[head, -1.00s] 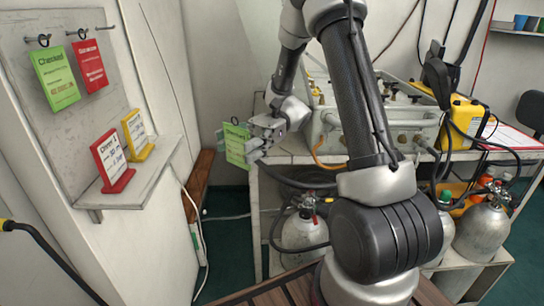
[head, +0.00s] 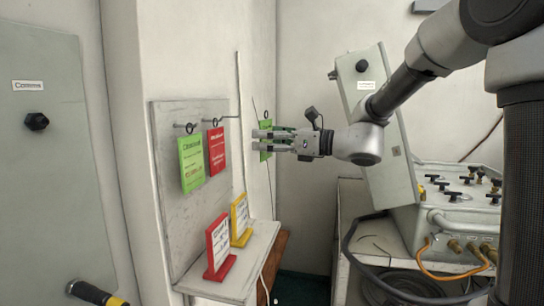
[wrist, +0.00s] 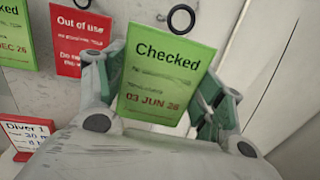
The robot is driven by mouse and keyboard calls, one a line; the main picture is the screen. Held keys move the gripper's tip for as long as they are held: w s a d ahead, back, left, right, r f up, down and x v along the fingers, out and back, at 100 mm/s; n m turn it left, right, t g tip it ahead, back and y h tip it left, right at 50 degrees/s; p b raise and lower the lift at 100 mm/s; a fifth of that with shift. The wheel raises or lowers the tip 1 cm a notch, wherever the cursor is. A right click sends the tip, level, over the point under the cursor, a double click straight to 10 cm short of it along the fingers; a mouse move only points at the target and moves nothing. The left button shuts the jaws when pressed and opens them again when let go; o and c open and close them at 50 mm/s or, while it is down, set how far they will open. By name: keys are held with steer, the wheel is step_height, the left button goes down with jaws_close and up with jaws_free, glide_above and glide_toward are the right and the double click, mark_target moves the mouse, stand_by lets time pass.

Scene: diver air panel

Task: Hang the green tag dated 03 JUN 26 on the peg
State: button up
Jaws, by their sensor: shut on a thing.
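The green tag (wrist: 160,85) reads "Checked" and 03 JUN 26 in the wrist view, with a dark ring (wrist: 181,18) at its top. My gripper (head: 258,141) is shut on this tag, which shows partly behind the fingers in the head view (head: 265,155). The tag is tilted slightly in the wrist view. A bare peg (head: 230,118) sticks out of the grey board (head: 163,245), at the right of the hung tags. My gripper and tag are to the right of this peg, apart from it in the picture; the depth gap is hard to tell.
Another green tag (head: 191,162) and a red "Out of use" tag (head: 217,150) hang on neighbouring pegs. Below, a shelf (head: 240,270) holds a red-framed card (head: 218,247) and a yellow-framed card (head: 240,220). The air panel (head: 455,205) stands at the right.

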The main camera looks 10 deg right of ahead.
steer(key=shift+w+f, duration=0.1)
steer(key=shift+w, duration=0.05)
steer(key=shift+s+x, duration=0.2)
steer(key=shift+x, duration=1)
steer(key=shift+s+x, duration=0.15)
steer(key=shift+x, duration=1.1)
steer(key=shift+w+a+f, duration=0.1)
steer(key=shift+a+f, duration=0.1)
steer(key=shift+a, duration=0.4)
steer(key=shift+x, duration=0.9)
steer(key=shift+a, duration=0.5)
steer(key=shift+f, duration=0.3)
steer(key=o, duration=0.9)
